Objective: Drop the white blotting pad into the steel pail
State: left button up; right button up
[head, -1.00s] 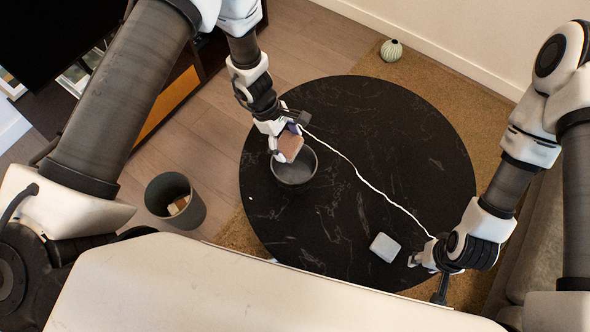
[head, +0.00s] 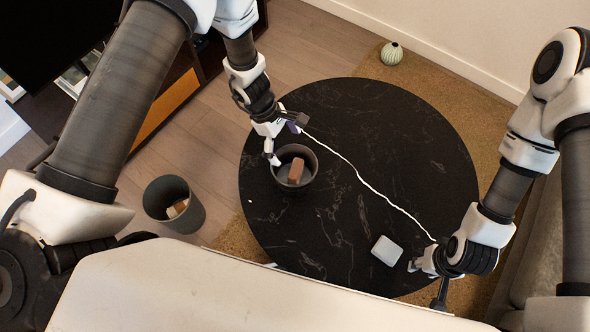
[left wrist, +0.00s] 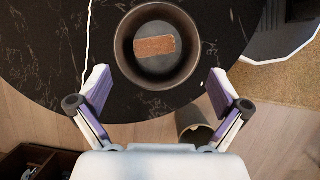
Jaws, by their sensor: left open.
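The white blotting pad (head: 386,250) lies flat on the black round table, near its front right edge. A dark grey round pail (head: 314,176), which I take for the steel pail, stands on the table's left side. It also shows in the left wrist view (left wrist: 124,52). A brown block (head: 296,171) is inside it. My left gripper (head: 284,143) is open and empty over the pail's far left rim, its fingers spread wide in the left wrist view (left wrist: 157,86). My right gripper (head: 423,264) is just right of the pad, apart from it; its jaws are unclear.
A grey bin (head: 157,202) with small things inside stands on the wood floor, left of the table (head: 420,140). A pale ribbed vase (head: 392,53) stands behind the table. The table's middle is mostly clear.

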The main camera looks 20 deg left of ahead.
pick_arm(q)
jog(key=s+v, duration=0.1)
jog(key=v, duration=0.9)
jog(key=shift+w+r, duration=0.35)
jog(key=shift+w, duration=0.15)
jog(key=shift+a, duration=0.15)
jog(key=s+a+f+m+g+y, duration=0.1)
jog(key=s+a+f+m+y, duration=0.2)
jog(key=s, duration=0.6)
jog(key=s+a+f+m+g, duration=0.1)
jog(key=s+a+f+m, duration=0.1)
jog(key=s+f+m, duration=0.5)
jog(key=s+a+f+g+y, duration=0.1)
jog(key=s+a+f+y, duration=0.15)
jog(key=s, duration=0.85)
jog(key=w+m+t, duration=0.2)
jog(key=w+m, duration=0.1)
jog(key=w+m+t+h, duration=0.1)
jog(key=w+m+t, duration=0.1)
jog(key=shift+w+d+f, duration=0.1)
jog(key=shift+d+f, duration=0.15)
jog(key=shift+f, duration=0.15)
jog(key=shift+r, duration=0.15)
